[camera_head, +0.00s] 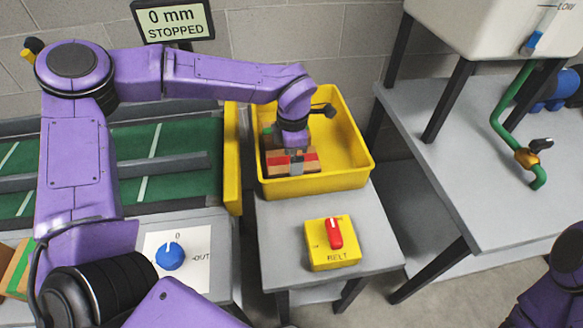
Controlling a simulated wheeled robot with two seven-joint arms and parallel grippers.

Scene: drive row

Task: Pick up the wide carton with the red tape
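A brown carton with red tape (309,160) is in the yellow bin (345,180), near its front left. My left gripper (295,160) points down into the bin at this carton. One grey finger shows against the carton's near side. The other finger is hidden, so I cannot tell whether the gripper grips the carton or is open around it. Part of my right arm (560,285) shows at the lower right; its gripper is out of view.
The bin stands on a grey table with a yellow BELT switch box (332,243) with a red knob. A green conveyor (150,150) is at left, under a "0 mm STOPPED" display (173,20). A blue dial (170,256) is at lower left. A white tank (490,30) stands right.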

